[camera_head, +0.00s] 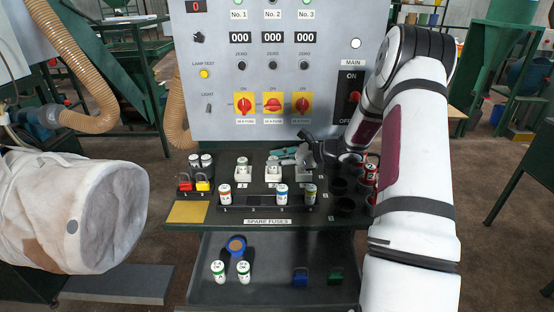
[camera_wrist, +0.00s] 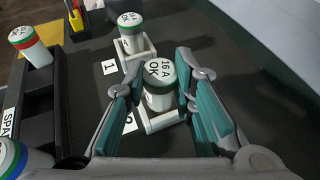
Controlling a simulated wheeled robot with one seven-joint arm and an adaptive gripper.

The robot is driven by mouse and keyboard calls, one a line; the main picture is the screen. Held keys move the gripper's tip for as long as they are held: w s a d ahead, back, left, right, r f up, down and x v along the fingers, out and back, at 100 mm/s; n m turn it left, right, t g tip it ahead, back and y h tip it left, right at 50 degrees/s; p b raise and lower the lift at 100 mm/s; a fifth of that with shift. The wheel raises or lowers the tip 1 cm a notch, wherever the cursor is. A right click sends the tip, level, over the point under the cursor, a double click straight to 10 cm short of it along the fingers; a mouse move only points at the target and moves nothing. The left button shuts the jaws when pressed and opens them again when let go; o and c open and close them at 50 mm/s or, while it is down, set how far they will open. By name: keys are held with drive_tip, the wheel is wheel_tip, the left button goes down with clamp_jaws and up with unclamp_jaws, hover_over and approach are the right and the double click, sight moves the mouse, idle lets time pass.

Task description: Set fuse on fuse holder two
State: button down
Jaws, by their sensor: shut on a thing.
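A white fuse with a green band, marked "16A OK" (camera_wrist: 160,80), stands upright between the teal pads of my gripper (camera_wrist: 163,105). It is at the white fuse holder two (camera_wrist: 160,124); I cannot tell if it is fully seated. In the head view my gripper (camera_head: 290,157) reaches in from the right over holder two (camera_head: 273,174), with the fuse partly in view. Holder one (camera_wrist: 135,50) bears another upright fuse with a green band (camera_wrist: 130,28). Holder three (camera_head: 303,174) is partly hidden below my gripper.
The spare fuses rack (camera_head: 252,209) in front holds several fuses. Red (camera_head: 184,184) and yellow (camera_head: 203,185) padlocks stand at left. Dark cups (camera_head: 345,206) and red-banded fuses (camera_head: 371,175) are at right. The switch panel (camera_head: 280,125) rises behind. A lower tray (camera_head: 262,295) holds fuses and padlocks.

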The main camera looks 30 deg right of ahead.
drive_tip(key=shift+f, duration=0.2)
drive_tip(key=c, duration=1.6)
unclamp_jaws()
drive_tip(key=shift+c, duration=0.2)
drive_tip(key=p+v, duration=0.4)
drive_tip(key=v, duration=0.7)
drive_tip(key=shift+a, duration=0.1)
